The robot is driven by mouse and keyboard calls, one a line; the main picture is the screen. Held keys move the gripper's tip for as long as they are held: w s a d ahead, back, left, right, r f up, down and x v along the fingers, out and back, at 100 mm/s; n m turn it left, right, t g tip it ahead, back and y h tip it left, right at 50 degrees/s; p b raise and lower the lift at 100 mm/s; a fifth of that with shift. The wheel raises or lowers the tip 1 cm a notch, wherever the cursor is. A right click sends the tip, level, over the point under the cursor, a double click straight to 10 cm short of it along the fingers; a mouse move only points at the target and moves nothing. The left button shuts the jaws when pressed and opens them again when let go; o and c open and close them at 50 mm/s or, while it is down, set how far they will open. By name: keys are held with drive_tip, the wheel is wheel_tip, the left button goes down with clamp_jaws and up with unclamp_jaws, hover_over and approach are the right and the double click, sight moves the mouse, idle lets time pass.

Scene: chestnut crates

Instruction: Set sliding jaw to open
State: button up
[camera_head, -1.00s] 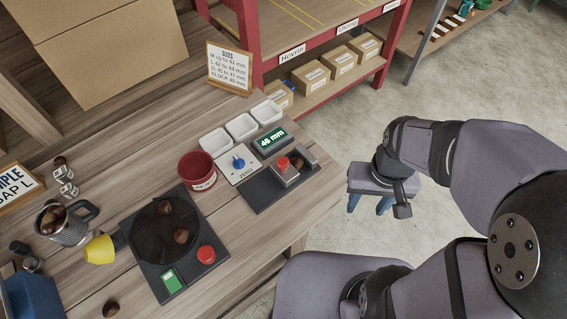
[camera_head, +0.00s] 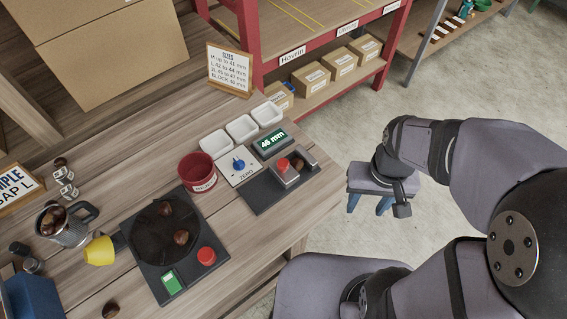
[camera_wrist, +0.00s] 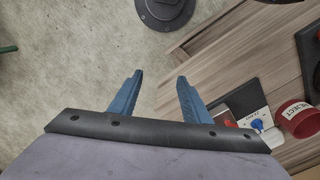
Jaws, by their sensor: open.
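The measuring gauge (camera_head: 258,194) is a dark base at the bench's right edge. Its sliding jaw (camera_head: 287,178) is a grey block with a red knob (camera_head: 283,165) on top. A brown chestnut (camera_head: 299,164) shows beside the jaw, partly hidden; I cannot tell whether they touch. The green display (camera_head: 271,142) reads 46 mm. My gripper (camera_head: 369,209) has two blue fingers, set apart with nothing between them. It hangs over the floor, right of the bench and clear of the gauge. In the wrist view the fingers (camera_wrist: 160,75) are also apart and empty.
A white ZERO plate with a blue knob (camera_head: 239,163), a red REJECT cup (camera_head: 197,172) and white trays (camera_head: 242,128) crowd the gauge's left side. A black round plate (camera_head: 159,230) holds chestnuts beside a red button (camera_head: 206,256). Floor right of the bench is open.

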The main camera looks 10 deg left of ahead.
drive_tip(key=w+a+r+g, duration=0.2)
drive_tip(key=w+a+r, duration=0.1)
drive_tip(key=w+a, duration=0.6)
drive_tip(key=g+b, duration=0.1)
drive_tip(key=g, duration=0.2)
approach(283, 163)
drive_tip(key=shift+s+f, duration=0.25)
drive_tip(key=shift+f, duration=0.1)
drive_tip(key=shift+f, duration=0.1)
drive_tip(key=shift+p+x, duration=1.1)
drive_tip(key=shift+x, duration=2.45)
drive_tip(key=shift+w, duration=0.1)
